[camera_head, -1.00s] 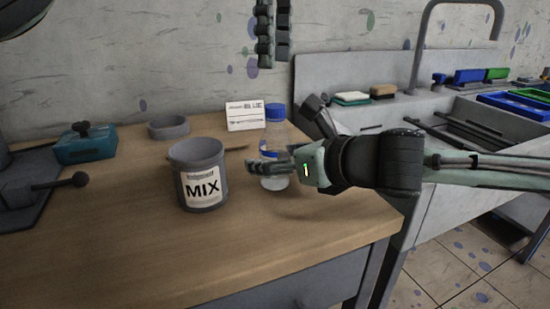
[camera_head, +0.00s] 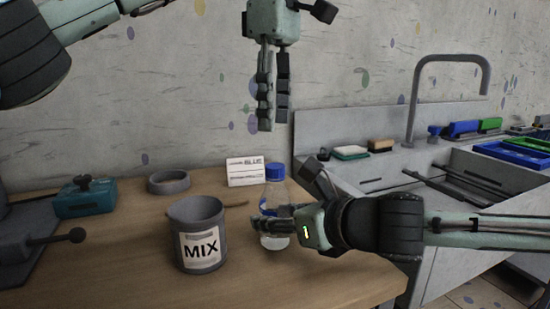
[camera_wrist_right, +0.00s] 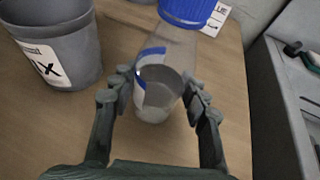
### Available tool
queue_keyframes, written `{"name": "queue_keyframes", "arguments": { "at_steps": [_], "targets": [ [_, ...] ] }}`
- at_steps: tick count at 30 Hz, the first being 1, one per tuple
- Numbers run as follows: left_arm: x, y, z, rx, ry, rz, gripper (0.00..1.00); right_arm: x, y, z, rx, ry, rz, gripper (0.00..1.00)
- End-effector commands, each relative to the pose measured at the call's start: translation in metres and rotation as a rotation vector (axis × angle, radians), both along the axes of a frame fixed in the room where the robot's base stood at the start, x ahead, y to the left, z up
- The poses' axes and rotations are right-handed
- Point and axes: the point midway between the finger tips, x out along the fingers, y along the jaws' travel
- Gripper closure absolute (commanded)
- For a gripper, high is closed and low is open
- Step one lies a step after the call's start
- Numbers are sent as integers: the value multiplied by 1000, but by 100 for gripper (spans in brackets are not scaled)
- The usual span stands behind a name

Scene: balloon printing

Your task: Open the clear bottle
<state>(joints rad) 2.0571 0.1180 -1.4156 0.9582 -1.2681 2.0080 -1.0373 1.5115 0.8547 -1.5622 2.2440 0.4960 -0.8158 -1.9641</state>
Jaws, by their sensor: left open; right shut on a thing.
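A clear bottle with a blue cap (camera_head: 276,172) stands upright on the wooden table, with pale contents at the bottom. In the right wrist view the clear bottle (camera_wrist_right: 164,62) stands between the fingers, its blue cap (camera_wrist_right: 188,10) at the top edge. My right gripper (camera_head: 270,222) comes in from the right and is shut on the bottle's lower body; it also shows in the right wrist view (camera_wrist_right: 160,98). My left gripper (camera_head: 273,118) hangs with fingers pointing down, open and empty, above the cap and apart from it.
A grey MIX cup (camera_head: 197,232) stands left of the bottle. A white label card (camera_head: 244,171) is behind it. A grey ring (camera_head: 169,182) and a teal box (camera_head: 84,197) lie further left. A metal sink with a tap (camera_head: 415,105) is at the right.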

Motion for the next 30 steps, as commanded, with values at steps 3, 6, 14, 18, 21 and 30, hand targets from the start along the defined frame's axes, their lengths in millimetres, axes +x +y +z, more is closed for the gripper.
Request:
{"name": "queue_keyframes", "arguments": {
  "at_steps": [3,6,14,18,21,30],
  "targets": [
    [0,0,0,2,-1,-104,55,0,0,0,0,0,-1,100],
    [0,0,1,3,0,-283,55,0,0,0,0,0,-1,100],
    [0,0,1,4,0,-914,55,0,0,0,0,0,-1,100],
    [0,0,0,2,1,-1212,55,0,0,0,0,0,-1,100],
    [0,0,0,2,1,-1370,55,0,0,0,0,0,-1,100],
    [1,0,-8,1,1,-1553,55,0,0,0,0,0,-1,100]
  ]
}}
